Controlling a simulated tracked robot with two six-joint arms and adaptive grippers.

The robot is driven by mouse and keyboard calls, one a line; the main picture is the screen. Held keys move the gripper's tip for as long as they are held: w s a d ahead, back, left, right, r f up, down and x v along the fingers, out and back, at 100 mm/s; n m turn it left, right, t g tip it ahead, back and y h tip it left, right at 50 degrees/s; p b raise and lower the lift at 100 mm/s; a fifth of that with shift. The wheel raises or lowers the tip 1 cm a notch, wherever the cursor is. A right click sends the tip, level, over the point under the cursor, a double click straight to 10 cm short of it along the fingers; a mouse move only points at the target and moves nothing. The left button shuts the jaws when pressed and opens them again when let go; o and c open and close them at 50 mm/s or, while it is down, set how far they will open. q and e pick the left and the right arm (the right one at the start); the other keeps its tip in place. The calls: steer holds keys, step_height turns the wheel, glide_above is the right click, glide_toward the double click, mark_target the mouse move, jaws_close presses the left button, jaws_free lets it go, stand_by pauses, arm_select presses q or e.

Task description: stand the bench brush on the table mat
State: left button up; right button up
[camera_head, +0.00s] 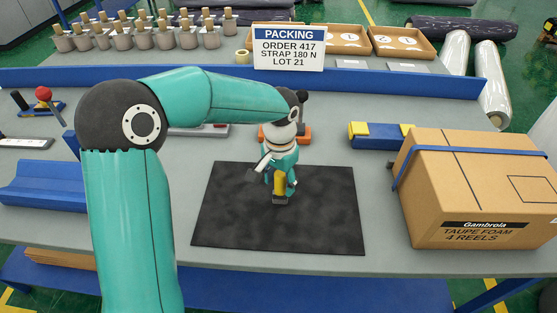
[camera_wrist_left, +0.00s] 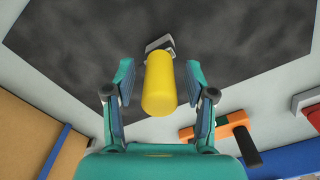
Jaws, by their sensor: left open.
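The bench brush has a yellow handle (camera_head: 280,184) and a grey head (camera_head: 280,199) at its lower end. In the head view it looks upright over the middle of the dark table mat (camera_head: 320,225), head down; contact with the mat is hard to tell. In the left wrist view, the yellow handle (camera_wrist_left: 158,85) points toward the camera, with the grey head (camera_wrist_left: 160,43) beyond it against the mat (camera_wrist_left: 250,50). My left gripper (camera_head: 274,174) is open, its fingers on either side of the handle, with gaps showing in the wrist view. My right gripper is out of view.
A large cardboard box (camera_head: 470,190) stands right of the mat. Behind the mat are an orange tool (camera_head: 303,134) and a blue and yellow object (camera_head: 378,134). A blue tray (camera_head: 45,184) lies at left. The mat's front and right are clear.

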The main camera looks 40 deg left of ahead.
arm_select(q)
step_height(320, 180, up, 10)
steer(key=shift+r, duration=0.2)
stand_by(0.5)
